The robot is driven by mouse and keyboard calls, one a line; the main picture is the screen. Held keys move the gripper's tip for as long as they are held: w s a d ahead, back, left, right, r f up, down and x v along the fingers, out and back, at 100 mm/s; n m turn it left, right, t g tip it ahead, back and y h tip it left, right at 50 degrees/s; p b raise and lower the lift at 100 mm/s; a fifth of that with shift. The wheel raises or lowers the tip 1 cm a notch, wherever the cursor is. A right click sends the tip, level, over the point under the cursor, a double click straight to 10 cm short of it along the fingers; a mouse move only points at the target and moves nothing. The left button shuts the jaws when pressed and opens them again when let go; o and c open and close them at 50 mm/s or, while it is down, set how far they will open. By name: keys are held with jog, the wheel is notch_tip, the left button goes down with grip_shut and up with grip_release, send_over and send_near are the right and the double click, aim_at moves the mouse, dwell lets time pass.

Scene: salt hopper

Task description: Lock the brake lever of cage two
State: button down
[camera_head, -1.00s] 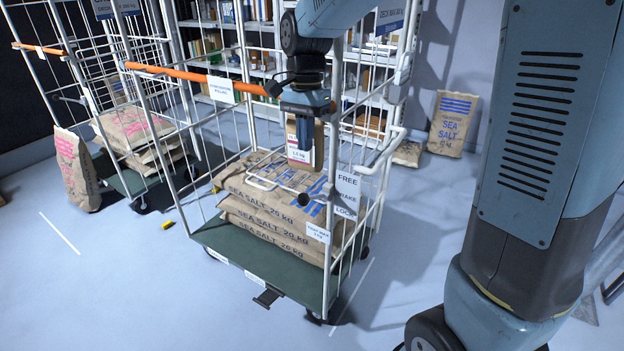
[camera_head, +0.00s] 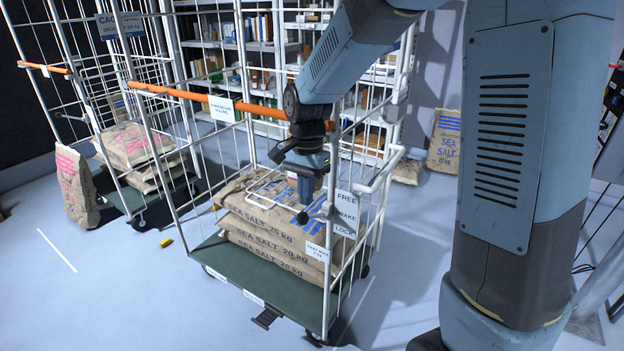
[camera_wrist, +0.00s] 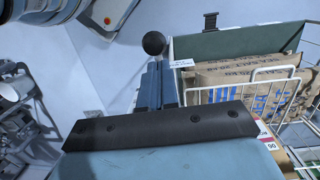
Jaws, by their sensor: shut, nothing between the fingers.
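Cage two (camera_head: 268,283) is the near white wire cage on a green base, with an orange bar on top. A dark round knob (camera_head: 302,217), apparently the brake lever's end, shows at its right front, beside the sign (camera_head: 346,212) reading FREE, BRAKE, LOCK. The lever's exact angle is unclear. My gripper (camera_head: 307,200) is shut and empty, pointing down just above the knob. In the wrist view, the knob (camera_wrist: 153,43) appears just beyond the shut fingertips (camera_wrist: 158,68); I cannot tell whether they touch.
Salt sacks (camera_head: 270,240) and a wire basket (camera_head: 262,200) lie behind my gripper in the cage. A package (camera_wrist: 258,128) is partly visible in the wrist view. Cage one (camera_head: 122,200) stands left.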

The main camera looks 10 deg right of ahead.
jog(key=shift+s+f, duration=0.1)
jog(key=shift+f, duration=0.4)
